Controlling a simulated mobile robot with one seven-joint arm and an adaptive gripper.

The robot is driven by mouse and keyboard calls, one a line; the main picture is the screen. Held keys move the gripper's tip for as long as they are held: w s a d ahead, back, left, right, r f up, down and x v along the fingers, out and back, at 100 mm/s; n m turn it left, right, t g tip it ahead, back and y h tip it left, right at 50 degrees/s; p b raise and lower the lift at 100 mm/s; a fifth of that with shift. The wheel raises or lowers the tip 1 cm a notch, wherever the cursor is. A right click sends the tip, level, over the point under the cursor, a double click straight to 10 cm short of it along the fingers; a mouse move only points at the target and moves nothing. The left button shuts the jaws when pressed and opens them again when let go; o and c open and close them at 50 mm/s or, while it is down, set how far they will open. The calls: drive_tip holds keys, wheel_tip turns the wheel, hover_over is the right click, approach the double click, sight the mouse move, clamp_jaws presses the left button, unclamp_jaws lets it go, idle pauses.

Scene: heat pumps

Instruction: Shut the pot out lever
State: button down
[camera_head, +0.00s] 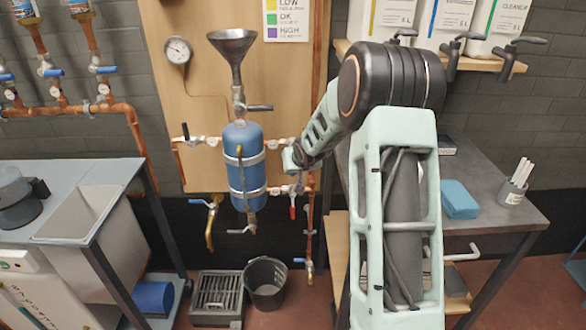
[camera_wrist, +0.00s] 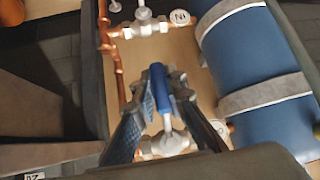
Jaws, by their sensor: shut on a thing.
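The blue pot (camera_head: 245,170) hangs on the wooden board under a metal funnel; it also shows at the right of the wrist view (camera_wrist: 245,60). My gripper (camera_wrist: 166,82) is shut on a blue lever (camera_wrist: 160,88), with one patterned finger on each side. The lever sits on a metal valve (camera_wrist: 165,143) on the pipe beside the pot. In the wrist view it points across that pipe. A tag (camera_wrist: 229,127) by this valve is partly hidden. In the head view my gripper (camera_head: 293,158) is right of the pot and hides most of the lever.
Another valve (camera_wrist: 143,25) with an upside-down "IN" tag (camera_wrist: 180,17) shows in the wrist view. A red lever (camera_head: 292,207) hangs below my gripper. A copper pipe (camera_head: 311,225) runs down the board. A workbench (camera_head: 500,215) stands right; a bucket (camera_head: 265,280) is on the floor.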

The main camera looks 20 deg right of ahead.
drive_tip(key=shift+a, duration=0.15)
drive_tip(key=c, duration=2)
unclamp_jaws()
drive_tip(key=shift+o, duration=0.2)
drive_tip(key=v, duration=1.2)
